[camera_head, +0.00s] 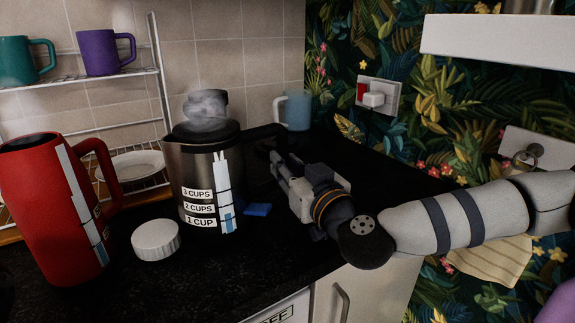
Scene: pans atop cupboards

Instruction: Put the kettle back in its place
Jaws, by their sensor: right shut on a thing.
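The kettle (195,165) stands upright in the middle of the head view, at the black counter. It has a metal body, a dark lid and a strip marked in cups, and steam shows above it. Its dark handle reaches out to the right. My right gripper (283,166) is shut on the kettle's handle, with the arm coming in from the right. Its fingertips are partly hidden. I cannot tell whether the kettle's bottom touches the counter. My left gripper is not in view.
A red jug (52,215) stands at the left, and a white round lid (156,239) lies before the kettle. A wire rack (160,85) holds mugs and a plate. A pale blue mug (297,112) stands behind. A blue item (258,210) lies right of the kettle. A wall socket (379,96) is beyond.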

